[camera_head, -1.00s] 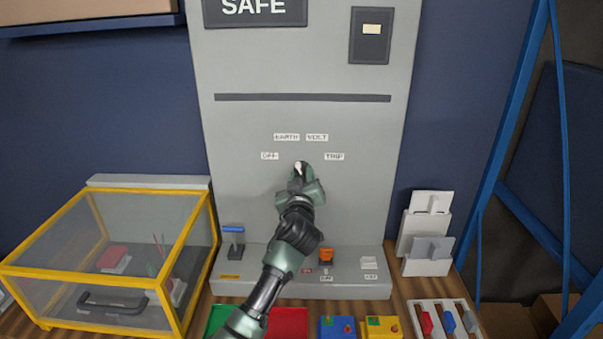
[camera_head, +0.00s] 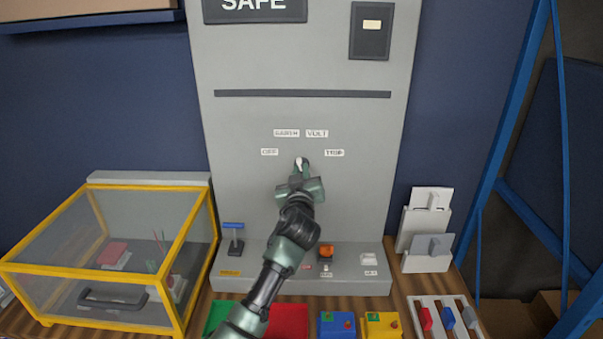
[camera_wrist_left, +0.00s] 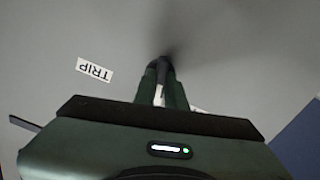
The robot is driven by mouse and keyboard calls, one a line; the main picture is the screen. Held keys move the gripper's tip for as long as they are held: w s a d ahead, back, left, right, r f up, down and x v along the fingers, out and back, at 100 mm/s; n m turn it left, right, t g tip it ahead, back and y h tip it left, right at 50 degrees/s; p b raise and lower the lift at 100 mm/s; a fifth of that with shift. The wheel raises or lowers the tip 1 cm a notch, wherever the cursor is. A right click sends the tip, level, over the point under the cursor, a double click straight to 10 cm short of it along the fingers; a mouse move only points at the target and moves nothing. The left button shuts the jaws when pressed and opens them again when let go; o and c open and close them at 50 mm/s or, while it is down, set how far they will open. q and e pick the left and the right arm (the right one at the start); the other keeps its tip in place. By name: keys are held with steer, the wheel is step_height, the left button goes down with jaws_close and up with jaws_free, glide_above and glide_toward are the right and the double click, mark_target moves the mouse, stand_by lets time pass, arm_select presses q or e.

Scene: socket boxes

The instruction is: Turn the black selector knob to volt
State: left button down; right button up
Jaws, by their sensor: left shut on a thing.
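The grey panel (camera_head: 245,180) stands upright with the labels OFF (camera_head: 269,152), EARTH (camera_head: 286,133), VOLT (camera_head: 317,133) and TRIP (camera_head: 334,153) in an arc. The black selector knob (camera_wrist_left: 164,62) sits below that arc, mostly hidden by my left gripper (camera_head: 301,167). A small white mark (camera_head: 298,163) shows by the fingertips; which label it points at I cannot tell. In the left wrist view the gripper (camera_wrist_left: 162,80) is shut on the knob, and the TRIP label (camera_wrist_left: 94,70) shows upside down. My right gripper is not in view.
A yellow-framed clear case (camera_head: 105,255) stands at the left. The panel's foot carries a blue-topped lever (camera_head: 233,237) and an orange switch (camera_head: 326,251). The panel around the knob is clear.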

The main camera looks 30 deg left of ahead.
arm_select(q)
steer(key=shift+m, duration=3.6)
steer(key=c, duration=1.5)
jaws_free()
steer(key=shift+o, duration=0.2)
